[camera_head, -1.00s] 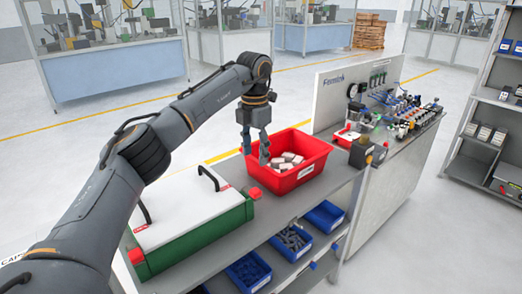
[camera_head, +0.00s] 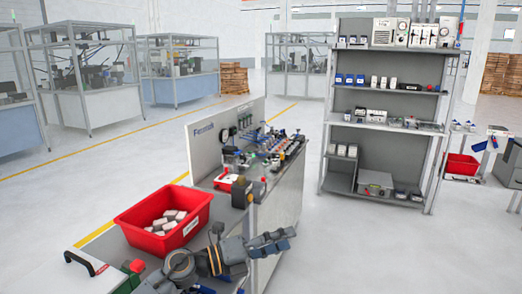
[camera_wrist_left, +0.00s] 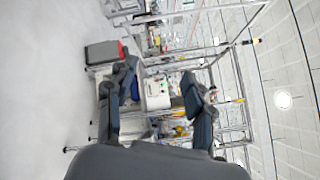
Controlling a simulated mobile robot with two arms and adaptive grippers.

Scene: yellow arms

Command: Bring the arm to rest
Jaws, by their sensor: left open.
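My left gripper (camera_head: 286,239) is dark grey and points to the right in the head view, low in front of the bench's right end. It is open and nothing shows between its fingers. In the left wrist view its two dark fingers (camera_wrist_left: 160,72) stand wide apart, with only distant background between them. Most of my left arm is below the head view's lower edge. My right gripper is not in view.
A red bin (camera_head: 120,222) with several pale blocks (camera_head: 165,221) stands on the bench, left of the gripper. A panel with fittings (camera_head: 215,140) is behind it. Grey shelving (camera_head: 385,68) stands to the right. The floor (camera_head: 400,255) right of the gripper is clear.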

